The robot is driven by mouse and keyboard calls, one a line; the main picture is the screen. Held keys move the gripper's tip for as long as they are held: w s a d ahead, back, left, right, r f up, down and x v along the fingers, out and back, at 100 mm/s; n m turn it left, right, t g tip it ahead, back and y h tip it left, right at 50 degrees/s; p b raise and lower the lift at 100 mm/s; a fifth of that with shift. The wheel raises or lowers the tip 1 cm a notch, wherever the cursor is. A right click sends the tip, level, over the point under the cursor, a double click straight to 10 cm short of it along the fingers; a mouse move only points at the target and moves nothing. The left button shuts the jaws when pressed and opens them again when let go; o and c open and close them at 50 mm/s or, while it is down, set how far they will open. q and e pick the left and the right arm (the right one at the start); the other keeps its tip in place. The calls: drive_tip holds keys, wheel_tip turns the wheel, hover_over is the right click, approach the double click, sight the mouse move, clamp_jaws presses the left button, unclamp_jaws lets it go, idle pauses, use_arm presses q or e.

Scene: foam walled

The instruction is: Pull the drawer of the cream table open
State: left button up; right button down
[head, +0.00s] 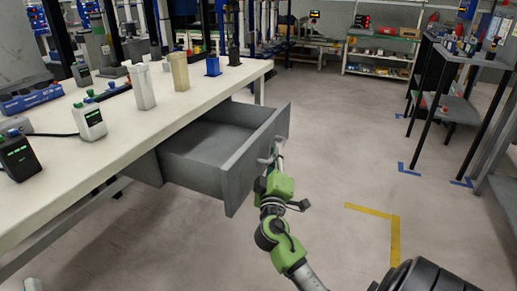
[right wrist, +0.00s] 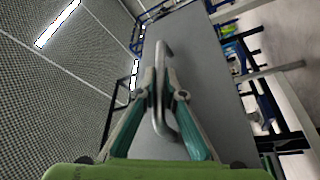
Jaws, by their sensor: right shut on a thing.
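The cream table (head: 150,118) runs along the left of the head view. Its grey drawer (head: 232,163) stands well out from under the tabletop, and its inside looks empty. A metal bar handle (right wrist: 160,95) is on the drawer front, which fills the middle of the right wrist view. My right gripper (head: 274,165) is at the drawer front in the head view. In the right wrist view its two fingers (right wrist: 162,100) are shut on the handle, one on each side. My left gripper is not in the head view.
Several containers and devices stand on the tabletop, among them a white bottle (head: 142,88) and a beige one (head: 179,71). A dark shelf rack (head: 460,85) stands at the right. The floor (head: 340,140) between is clear, with yellow and blue tape marks.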

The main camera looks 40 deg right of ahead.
drive_tip(key=shift+s+d+f, duration=0.1)
drive_tip(key=shift+s+d, duration=0.05)
drive_tip(key=shift+s, duration=0.4)
drive_tip(key=c, duration=2.4)
unclamp_jaws()
drive_tip(key=v, duration=1.2)
drive_tip(key=shift+s, duration=0.1)
